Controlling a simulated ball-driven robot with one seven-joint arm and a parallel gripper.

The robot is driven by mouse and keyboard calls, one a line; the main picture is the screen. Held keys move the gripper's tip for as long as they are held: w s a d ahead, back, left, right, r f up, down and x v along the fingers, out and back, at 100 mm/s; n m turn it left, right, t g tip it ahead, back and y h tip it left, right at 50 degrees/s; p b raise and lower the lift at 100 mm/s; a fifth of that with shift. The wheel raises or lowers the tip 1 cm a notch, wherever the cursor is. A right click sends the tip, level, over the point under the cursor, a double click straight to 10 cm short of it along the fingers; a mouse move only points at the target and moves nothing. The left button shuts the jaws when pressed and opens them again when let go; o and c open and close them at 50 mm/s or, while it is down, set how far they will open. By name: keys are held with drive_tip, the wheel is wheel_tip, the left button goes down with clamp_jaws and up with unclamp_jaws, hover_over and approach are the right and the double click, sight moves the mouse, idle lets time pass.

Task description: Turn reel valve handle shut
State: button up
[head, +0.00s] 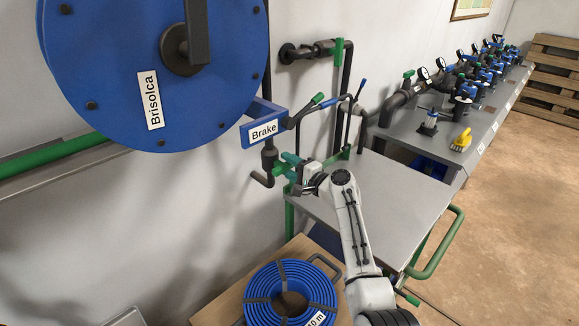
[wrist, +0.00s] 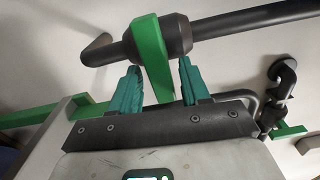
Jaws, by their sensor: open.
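The reel valve is a dark pipe body (wrist: 175,37) with a flat green handle (wrist: 153,62) across it, seen close in the wrist view. My gripper (wrist: 160,68) is open, with one teal finger on each side of the handle. The left finger appears close to the handle, and a gap shows on the right. I cannot tell whether either touches. In the head view, my gripper (head: 289,167) is at the valve's dark vertical pipe (head: 269,156), below the Brake sign. The handle is largely hidden there by the fingers.
The blue Brisolca reel (head: 110,75) hangs above left. The blue Brake bracket (head: 262,130) and its lever (head: 305,110) are just above my gripper. A grey cart top (head: 385,195) lies to the right. A coiled blue hose (head: 262,300) lies below.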

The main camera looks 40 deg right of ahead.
drive_tip(key=shift+s, duration=0.1)
drive_tip(key=s, duration=1)
drive_tip(key=shift+s+d, duration=0.2)
drive_tip(key=shift+s, duration=0.15)
drive_tip(key=shift+r, duration=0.1)
